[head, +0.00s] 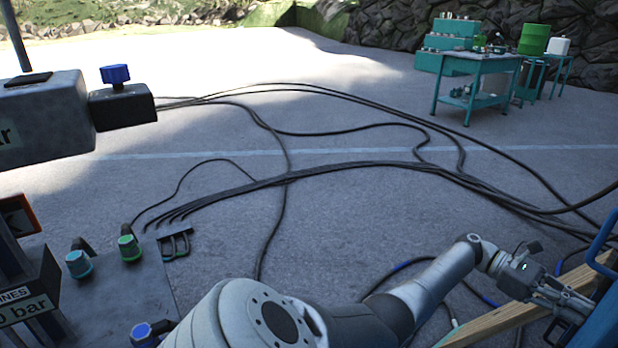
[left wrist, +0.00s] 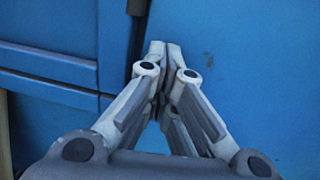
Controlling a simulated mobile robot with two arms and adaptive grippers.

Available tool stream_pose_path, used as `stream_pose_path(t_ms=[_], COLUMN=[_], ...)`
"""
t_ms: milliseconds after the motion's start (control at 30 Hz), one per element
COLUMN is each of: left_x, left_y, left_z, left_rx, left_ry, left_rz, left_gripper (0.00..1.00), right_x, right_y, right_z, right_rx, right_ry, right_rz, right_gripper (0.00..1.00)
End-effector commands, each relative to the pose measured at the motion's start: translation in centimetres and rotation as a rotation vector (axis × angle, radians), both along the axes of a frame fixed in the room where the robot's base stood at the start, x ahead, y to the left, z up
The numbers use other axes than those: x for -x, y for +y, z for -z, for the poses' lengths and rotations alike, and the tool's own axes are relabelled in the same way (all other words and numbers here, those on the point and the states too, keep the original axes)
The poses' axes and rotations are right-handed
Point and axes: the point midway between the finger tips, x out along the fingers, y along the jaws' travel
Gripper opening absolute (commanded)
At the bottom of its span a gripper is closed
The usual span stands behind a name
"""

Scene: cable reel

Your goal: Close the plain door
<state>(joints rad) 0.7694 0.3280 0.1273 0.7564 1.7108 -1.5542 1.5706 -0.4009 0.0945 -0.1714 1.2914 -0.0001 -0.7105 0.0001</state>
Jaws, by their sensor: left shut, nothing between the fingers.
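Blue panels fill the left wrist view. The right one (left wrist: 255,75) is smooth with a few small dark marks and looks like the plain door. The left panel (left wrist: 50,30) has a horizontal groove. A dark upright gap runs between them. My left gripper (left wrist: 160,52) is shut and empty, its fingertips in front of the blue surface near this gap; I cannot tell whether they touch it. In the head view, my left gripper (head: 577,304) is at the right edge, beside a blue body (head: 606,325) cut off by the frame. My right gripper is not in view.
A blue tubular handle (head: 601,243) and a wooden beam (head: 510,318) are close to my left gripper. Black cables (head: 330,172) cross the concrete floor. Grey equipment with coloured knobs (head: 129,248) stands at left. A teal workbench (head: 478,62) stands far back.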

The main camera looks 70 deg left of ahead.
Motion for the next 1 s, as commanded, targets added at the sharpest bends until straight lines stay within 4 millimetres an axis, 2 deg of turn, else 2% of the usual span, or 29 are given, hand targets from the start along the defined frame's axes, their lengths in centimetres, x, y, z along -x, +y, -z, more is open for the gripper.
stream_pose_path(t_ms=[33,167,367,467,800,1000], left_x=[-0.1,-0.1,0.1,0.5,3.1,4.0], left_y=[-0.6,-0.7,-0.1,1.4,8.6,11.1], left_z=[-0.1,-0.1,-0.1,-0.1,0.0,0.0], left_rx=[0.003,0.003,0.003,0.003,0.003,0.005], left_ry=[-0.002,-0.002,-0.003,-0.003,0.0,-0.002], left_rz=[0.005,0.006,0.005,0.004,-0.004,-0.002], left_gripper=[0.0,0.0,0.0,0.0,0.0,0.0], right_x=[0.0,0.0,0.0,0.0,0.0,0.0], right_y=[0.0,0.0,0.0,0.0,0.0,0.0], right_z=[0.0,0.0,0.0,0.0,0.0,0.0], right_rx=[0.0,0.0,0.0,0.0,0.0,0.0], right_ry=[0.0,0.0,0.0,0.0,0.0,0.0], right_rz=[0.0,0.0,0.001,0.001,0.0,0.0], right_gripper=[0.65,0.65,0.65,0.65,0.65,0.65])
